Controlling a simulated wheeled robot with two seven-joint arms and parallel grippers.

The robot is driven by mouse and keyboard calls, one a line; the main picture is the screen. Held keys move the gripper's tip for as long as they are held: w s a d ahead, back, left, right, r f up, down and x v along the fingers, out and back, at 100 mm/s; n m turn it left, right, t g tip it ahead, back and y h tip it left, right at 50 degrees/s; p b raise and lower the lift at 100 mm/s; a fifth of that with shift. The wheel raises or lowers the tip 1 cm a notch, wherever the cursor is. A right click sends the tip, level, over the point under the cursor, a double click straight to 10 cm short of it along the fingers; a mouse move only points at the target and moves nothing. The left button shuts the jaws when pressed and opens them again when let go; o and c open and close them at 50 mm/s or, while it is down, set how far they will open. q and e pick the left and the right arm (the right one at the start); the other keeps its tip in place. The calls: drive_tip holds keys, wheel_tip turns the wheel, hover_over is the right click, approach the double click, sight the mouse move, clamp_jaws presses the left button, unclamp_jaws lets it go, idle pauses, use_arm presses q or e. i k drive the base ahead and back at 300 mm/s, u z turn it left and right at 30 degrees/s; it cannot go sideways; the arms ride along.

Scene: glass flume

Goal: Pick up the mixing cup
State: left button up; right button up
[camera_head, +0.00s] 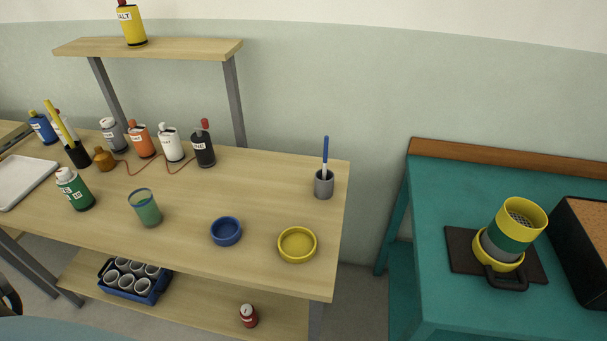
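No label marks the mixing cup, so I cannot tell for sure which vessel it is. A translucent green cup with a blue rim (146,210) stands upright on the wooden table, left of a blue bowl (226,231). A small grey cup (324,188) near the table's right end holds a blue-handled brush (325,152). Several pale cups sit in a blue crate (132,286) on the lower shelf. Neither of my grippers can be made out in this view.
A yellow dish (297,244) sits near the front right of the wooden table (270,187). Several bottles stand along its back, and a green-and-white bottle (75,190) stands left of the green cup. A teal table (440,195) with a yellow-and-green device (511,232) stands right, across a gap.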

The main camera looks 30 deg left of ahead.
sight(147, 209)
drive_tip(key=u, duration=4.05)
drive_tip(key=i, duration=1.35)
drive_tip(key=z, duration=3.4)
